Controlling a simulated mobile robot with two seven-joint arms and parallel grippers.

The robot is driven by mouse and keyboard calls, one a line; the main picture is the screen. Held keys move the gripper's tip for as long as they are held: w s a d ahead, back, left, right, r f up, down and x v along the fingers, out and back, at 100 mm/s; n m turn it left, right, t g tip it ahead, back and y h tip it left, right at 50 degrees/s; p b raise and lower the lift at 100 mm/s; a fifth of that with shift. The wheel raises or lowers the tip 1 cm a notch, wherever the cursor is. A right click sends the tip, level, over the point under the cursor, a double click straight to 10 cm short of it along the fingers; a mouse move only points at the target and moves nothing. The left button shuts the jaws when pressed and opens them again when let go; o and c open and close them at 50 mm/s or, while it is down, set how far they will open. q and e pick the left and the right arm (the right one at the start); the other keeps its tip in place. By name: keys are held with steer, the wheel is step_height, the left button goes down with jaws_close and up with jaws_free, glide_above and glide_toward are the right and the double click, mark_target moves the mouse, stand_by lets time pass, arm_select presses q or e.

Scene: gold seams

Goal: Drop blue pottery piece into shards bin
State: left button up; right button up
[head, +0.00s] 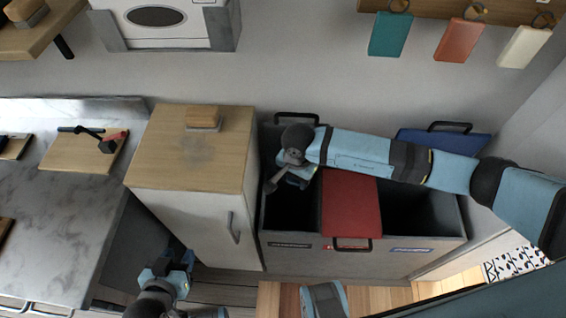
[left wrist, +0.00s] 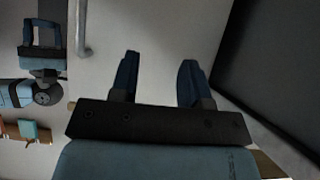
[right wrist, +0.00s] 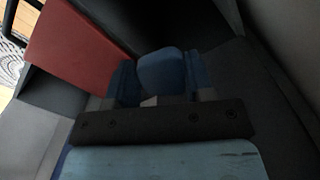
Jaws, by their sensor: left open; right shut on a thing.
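My right gripper (head: 285,183) reaches down into the open left compartment of the grey three-part bin (head: 290,255). It is shut on a blue pottery piece (right wrist: 160,72), which sits between its fingers in the right wrist view. In the head view the piece is mostly hidden by the gripper. The bin's compartment labels are too small to read, so I cannot tell which one is for shards. My left gripper (head: 176,268) is open and empty, low in front of the white cabinet; its two fingers (left wrist: 157,80) stand apart in the left wrist view.
The bin's red lid (head: 352,200) covers the middle compartment; the right compartment is open, with a blue lid (head: 445,143) raised behind it. A wood-topped cabinet (head: 170,150) stands left of the bin. A marble counter (head: 50,210) is further left. Coloured tags (head: 390,35) hang on the wall.

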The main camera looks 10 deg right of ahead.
steer(key=shift+d+f, duration=0.35)
steer(key=shift+f, duration=0.35)
steer(key=shift+f+b, duration=0.55)
arm_select(q)
steer(key=f+b, duration=0.1)
steer(key=b, duration=0.1)
steer(key=shift+w+d+f+b, duration=0.1)
steer(key=shift+d+f+b, duration=0.05)
steer(key=shift+f+b, duration=0.2)
arm_select(e)
step_height(320, 180, down, 4)
steer(key=shift+f, duration=0.25)
steer(key=o, duration=1)
arm_select(q)
steer(key=shift+r+p, duration=0.15)
steer(key=shift+p, duration=0.55)
arm_select(e)
step_height(320, 180, up, 14)
steer(key=shift+f, duration=0.1)
